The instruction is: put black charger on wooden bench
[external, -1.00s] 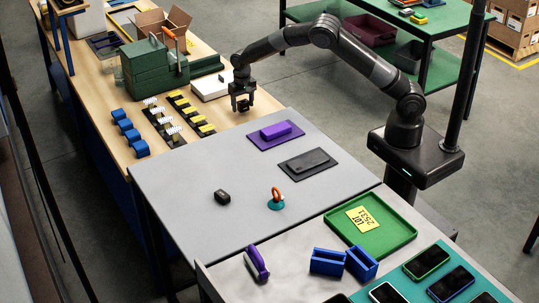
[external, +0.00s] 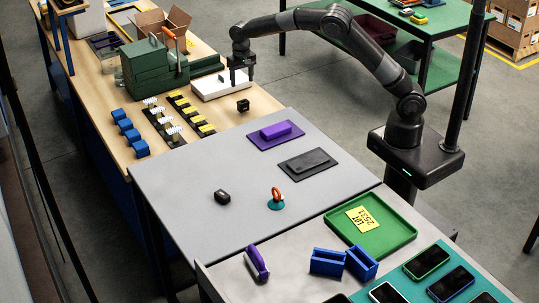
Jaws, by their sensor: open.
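A small black block, which looks like the black charger (external: 243,105), rests on the wooden bench (external: 262,106) near its right edge, beside the white box. My gripper (external: 241,84) is above and slightly behind it in the picture, fingers pointing down, apart from it and empty. A second small black block (external: 222,196) lies on the grey table. Its details are too small to tell.
A white box (external: 214,85) is close by my gripper. Green cases (external: 150,68), yellow-and-black blocks (external: 190,112) and blue holders (external: 131,136) stand on the bench. The grey table holds purple (external: 276,130) and dark (external: 308,162) pads.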

